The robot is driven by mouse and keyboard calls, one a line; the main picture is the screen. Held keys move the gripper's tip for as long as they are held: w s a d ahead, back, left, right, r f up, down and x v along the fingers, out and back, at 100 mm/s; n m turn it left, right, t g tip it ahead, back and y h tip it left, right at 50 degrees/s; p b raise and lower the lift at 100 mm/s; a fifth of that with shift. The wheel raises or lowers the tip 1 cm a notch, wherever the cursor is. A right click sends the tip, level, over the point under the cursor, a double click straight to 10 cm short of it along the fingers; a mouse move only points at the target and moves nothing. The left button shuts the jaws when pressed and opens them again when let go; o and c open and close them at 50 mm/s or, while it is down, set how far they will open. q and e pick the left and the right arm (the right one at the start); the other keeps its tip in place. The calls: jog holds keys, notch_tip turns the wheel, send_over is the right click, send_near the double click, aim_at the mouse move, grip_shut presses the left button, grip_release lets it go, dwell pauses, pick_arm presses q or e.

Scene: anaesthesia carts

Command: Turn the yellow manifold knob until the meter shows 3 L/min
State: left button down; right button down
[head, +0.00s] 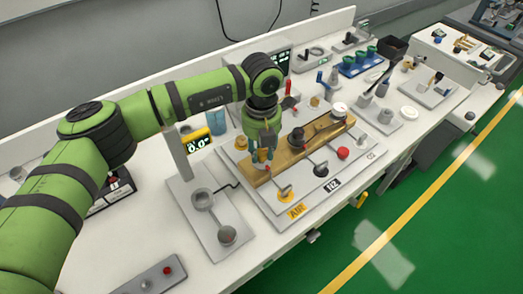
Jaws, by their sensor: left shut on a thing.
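My left gripper (262,163) points down at the near-left end of the brass-coloured manifold bar (290,152), in line with the yellow AIR label (296,211). It is shut on what appears to be the yellow manifold knob, which its fingers hide almost wholly. A dark knob (296,136) and a white knob (339,108) stand farther along the bar. The meter (196,145), with a yellow top edge, stands on a post left of the gripper and seems to read 0.0. My right gripper is not in view.
A grey board (330,185) carries the manifold, a yellow-based lever (286,191) and a red knob (343,153). A blue beaker (216,122) stands behind the meter. The green floor (430,220) is clear.

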aim_at(261, 152)
pick_arm(q)
jog(key=shift+f, duration=0.1)
dwell(0.4)
jog(key=c, duration=0.9)
grip_release()
jog(key=shift+c, duration=0.2)
jog(key=shift+r, duration=0.5)
notch_tip(261, 152, up, 11)
